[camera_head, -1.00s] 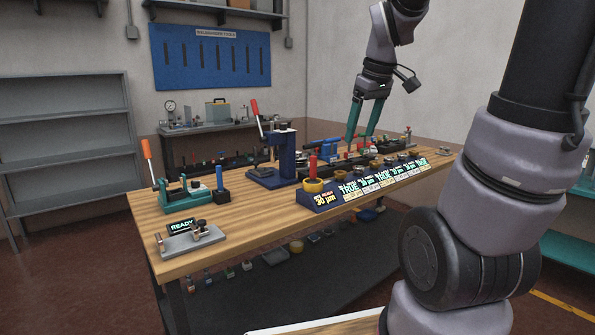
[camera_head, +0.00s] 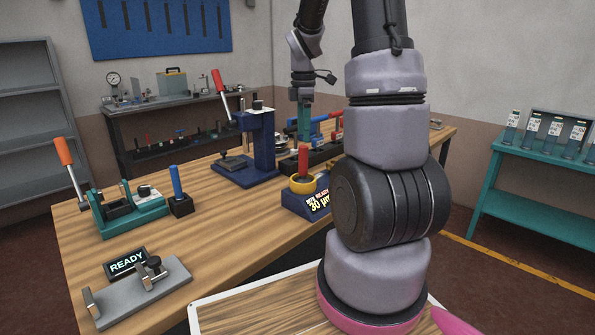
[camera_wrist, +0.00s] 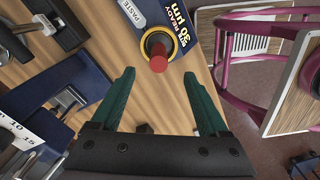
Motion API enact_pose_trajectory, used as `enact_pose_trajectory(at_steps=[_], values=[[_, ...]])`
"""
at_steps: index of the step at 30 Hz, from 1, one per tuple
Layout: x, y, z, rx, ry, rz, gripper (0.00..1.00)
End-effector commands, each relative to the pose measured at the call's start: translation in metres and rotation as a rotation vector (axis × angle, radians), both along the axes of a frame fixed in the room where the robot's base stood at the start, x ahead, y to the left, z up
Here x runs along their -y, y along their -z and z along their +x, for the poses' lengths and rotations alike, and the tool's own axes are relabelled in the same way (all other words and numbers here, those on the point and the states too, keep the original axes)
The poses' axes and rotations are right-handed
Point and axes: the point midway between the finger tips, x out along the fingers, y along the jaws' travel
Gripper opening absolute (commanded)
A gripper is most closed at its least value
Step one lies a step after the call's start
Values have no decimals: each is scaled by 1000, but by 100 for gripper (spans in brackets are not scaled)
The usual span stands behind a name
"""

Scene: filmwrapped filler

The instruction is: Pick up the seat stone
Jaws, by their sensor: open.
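A red-handled tool (camera_head: 303,160), possibly the seat stone, stands upright in a yellow ring (camera_head: 301,185) at the left end of the display row, behind a sign reading 30 µm. In the wrist view the red handle (camera_wrist: 158,64) is seen from above, within the yellow ring (camera_wrist: 165,40). My gripper (camera_wrist: 160,73) is open and empty, its teal fingers either side of the handle in the picture but not visibly touching it.
On the wooden bench (camera_head: 150,235) are a blue press (camera_head: 260,145), a teal fixture with an orange lever (camera_head: 125,212), a blue-handled tool in a black block (camera_head: 178,190) and a grey fixture marked READY (camera_head: 140,295). A teal side table (camera_head: 540,155) stands right.

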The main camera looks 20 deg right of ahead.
Motion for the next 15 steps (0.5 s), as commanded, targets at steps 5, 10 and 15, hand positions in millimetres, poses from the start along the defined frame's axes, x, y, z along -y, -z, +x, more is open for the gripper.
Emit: enact_pose_trajectory(at_steps=[5,10,15], values=[[0,30,-1,-4,1,1,78],[0,42,0,0,3,0,78],[1,65,1,-4,3,1,78]])
